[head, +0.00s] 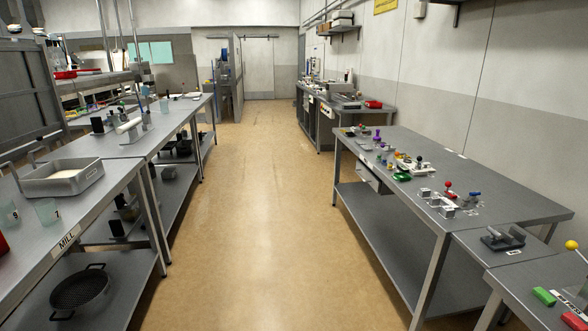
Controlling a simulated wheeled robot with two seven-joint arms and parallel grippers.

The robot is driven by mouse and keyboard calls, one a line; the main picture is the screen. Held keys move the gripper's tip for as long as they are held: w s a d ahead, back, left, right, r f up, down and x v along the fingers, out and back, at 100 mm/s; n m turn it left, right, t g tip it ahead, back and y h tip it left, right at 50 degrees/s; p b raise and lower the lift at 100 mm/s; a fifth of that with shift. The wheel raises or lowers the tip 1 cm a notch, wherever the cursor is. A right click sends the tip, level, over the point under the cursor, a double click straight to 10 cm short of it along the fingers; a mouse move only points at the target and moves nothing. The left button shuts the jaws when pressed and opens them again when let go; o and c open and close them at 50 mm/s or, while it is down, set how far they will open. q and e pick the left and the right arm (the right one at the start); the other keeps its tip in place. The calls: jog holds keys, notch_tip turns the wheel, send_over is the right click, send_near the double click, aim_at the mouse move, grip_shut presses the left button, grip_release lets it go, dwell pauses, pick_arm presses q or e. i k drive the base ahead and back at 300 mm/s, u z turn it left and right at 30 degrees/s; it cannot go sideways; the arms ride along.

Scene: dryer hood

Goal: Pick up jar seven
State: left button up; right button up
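Two pale, see-through jars stand on the left metal table marked MILL, near the left edge of the head view. One jar (46,210) has a small dark mark on its side that may be a digit; I cannot read it for sure. The other jar (9,216) is closer to the picture's edge, with a dark mark too small to read. I cannot tell which is jar seven. Neither of my grippers shows in the head view.
A metal pan (62,180) with pale contents sits behind the jars. A dark round pan (80,288) lies on the lower shelf. A right-hand table (500,200) carries small coloured-knob devices. The floor aisle (250,200) between the tables is clear.

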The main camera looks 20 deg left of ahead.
aim_at(47, 211)
jog(key=u, duration=1.2)
jog(key=i, duration=1.35)
jog(key=u, duration=0.85)
